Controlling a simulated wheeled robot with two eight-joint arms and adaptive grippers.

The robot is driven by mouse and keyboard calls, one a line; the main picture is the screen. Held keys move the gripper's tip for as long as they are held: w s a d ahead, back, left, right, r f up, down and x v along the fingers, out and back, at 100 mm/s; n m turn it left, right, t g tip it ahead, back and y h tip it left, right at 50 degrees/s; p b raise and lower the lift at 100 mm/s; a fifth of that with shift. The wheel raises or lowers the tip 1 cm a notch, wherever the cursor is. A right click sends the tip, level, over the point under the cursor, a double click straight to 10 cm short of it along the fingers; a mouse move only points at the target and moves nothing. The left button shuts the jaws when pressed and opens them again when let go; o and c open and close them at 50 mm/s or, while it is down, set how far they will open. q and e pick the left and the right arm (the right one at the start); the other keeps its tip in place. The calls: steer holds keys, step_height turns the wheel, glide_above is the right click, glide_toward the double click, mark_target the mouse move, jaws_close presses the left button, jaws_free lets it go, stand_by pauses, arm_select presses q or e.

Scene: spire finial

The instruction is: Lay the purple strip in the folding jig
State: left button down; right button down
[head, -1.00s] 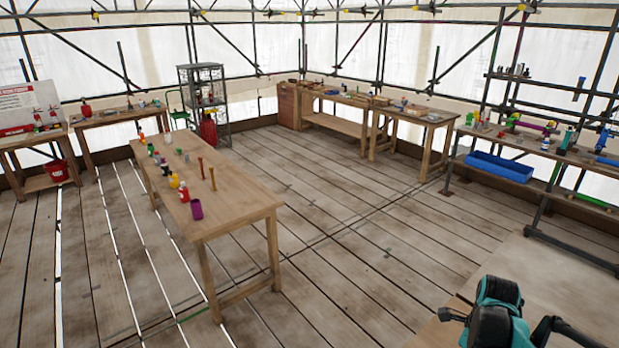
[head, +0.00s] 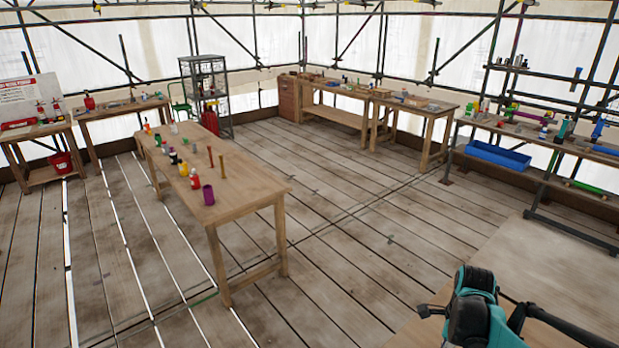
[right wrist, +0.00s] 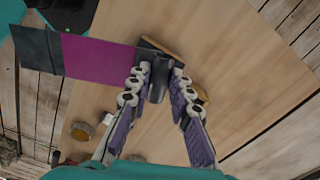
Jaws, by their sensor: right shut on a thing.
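The purple strip (right wrist: 98,64) shows in the right wrist view, reaching left from my right gripper (right wrist: 160,75). Its far left end (right wrist: 38,51) is dark grey. A dark grey piece between the fingertips looks like the strip's other end, partly hidden by the fingers. My right gripper is shut on it, above a wooden surface (right wrist: 230,60). In the head view only a teal and black part of my right arm shows at the lower right. My left gripper is not in view. I cannot make out the folding jig for certain.
A wooden table (head: 250,190) with cups and bottles stands left of centre in the head view. A rack with a blue bin (head: 498,155) is at the right. A brown block (right wrist: 174,48) lies beyond the fingertips. Open plank floor (head: 350,240) lies between the benches.

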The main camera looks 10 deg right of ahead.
steer(key=w+a+f+n+b, duration=0.4)
steer(key=a+f+n, duration=0.3)
steer(key=a+n, duration=0.5)
steer(key=w+a+f+n+b, duration=0.4)
steer(key=a+f+n, duration=0.4)
steer(key=a+n, duration=0.4)
steer(key=w+n, duration=0.1)
steer(key=n, duration=0.1)
steer(key=shift+a+f+n, duration=0.15)
steer(key=shift+f+n, duration=0.1)
steer(key=shift+n, duration=0.15)
steer(key=shift+w+r, duration=0.1)
